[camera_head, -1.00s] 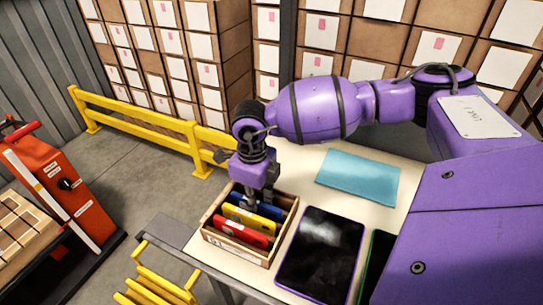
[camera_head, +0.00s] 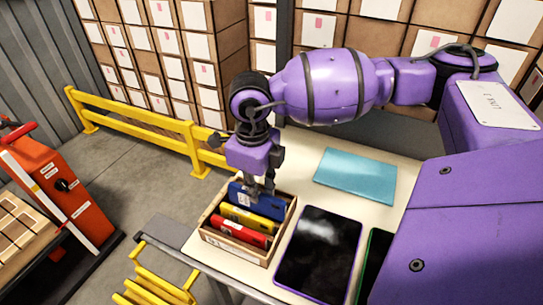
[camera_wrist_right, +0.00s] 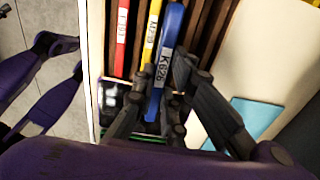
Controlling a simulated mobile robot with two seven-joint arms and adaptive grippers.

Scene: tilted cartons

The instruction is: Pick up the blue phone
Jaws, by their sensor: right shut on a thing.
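The blue phone (camera_head: 256,200) stands raised above the other phones at the far end of a wooden box (camera_head: 237,250). My right gripper (camera_head: 258,190) is shut on its upper edge from above. In the right wrist view the blue phone (camera_wrist_right: 168,45), with a label reading K626, sits between the two fingers (camera_wrist_right: 155,105). The lower part of the phone is hidden in the head view by the yellow phone and the box. My left gripper is not in view.
A yellow phone (camera_head: 250,219) and a red phone (camera_head: 239,231) stand in the box's slots. A dark tablet (camera_head: 318,256) and a light-blue flat item (camera_head: 355,177) lie on the table (camera_head: 300,190). A yellow rail (camera_head: 140,120) stands behind.

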